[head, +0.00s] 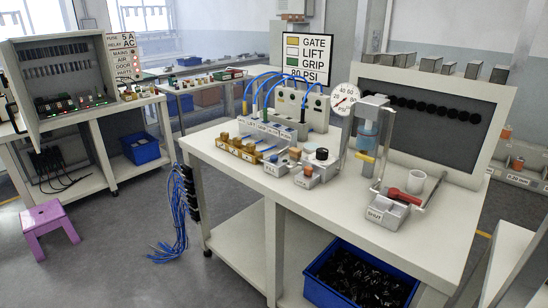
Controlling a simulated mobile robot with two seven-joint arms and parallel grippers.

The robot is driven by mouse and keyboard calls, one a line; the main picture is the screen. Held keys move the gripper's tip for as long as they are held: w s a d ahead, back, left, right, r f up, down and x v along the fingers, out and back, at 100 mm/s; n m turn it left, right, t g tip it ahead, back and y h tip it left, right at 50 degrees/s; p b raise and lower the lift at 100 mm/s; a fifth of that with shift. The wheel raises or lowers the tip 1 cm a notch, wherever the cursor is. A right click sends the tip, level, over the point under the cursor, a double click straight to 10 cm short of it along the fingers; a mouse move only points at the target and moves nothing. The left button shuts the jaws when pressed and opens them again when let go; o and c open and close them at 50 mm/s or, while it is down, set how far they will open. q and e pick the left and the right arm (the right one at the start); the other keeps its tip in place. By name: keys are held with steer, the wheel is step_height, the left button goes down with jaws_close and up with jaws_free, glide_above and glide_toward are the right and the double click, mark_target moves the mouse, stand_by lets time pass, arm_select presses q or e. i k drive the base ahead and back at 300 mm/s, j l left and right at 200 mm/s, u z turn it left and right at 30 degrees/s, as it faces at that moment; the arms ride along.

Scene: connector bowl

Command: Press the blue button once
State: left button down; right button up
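A small grey box (276,168) stands near the front edge of the white workbench (420,238), left of the middle. A small blue cap (273,158) on its top looks like the blue button; it is too small to tell whether it is pressed in. Beside it are a box with an orange button (308,171) and a box with a black knob (321,154). Neither of my grippers is in view, and nothing covers the blue cap.
Brass fittings (236,147) and blue hoses (262,86) are left of the boxes. A purple stool (50,219) stands on the floor.

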mark_target(273, 158)
steer(key=i+j+z, duration=0.45)
steer(key=j, duration=0.25)
steer(key=j+z, duration=0.25)
steer(key=i+j+z, duration=0.25)
steer(key=j+z, duration=0.2)
steer(key=j, duration=0.25)
steer(key=i+j+z, duration=0.25)
steer(key=j, duration=0.15)
steer(key=i+j+z, duration=0.45)
steer(key=k+l, duration=0.1)
steer(key=l, duration=0.05)
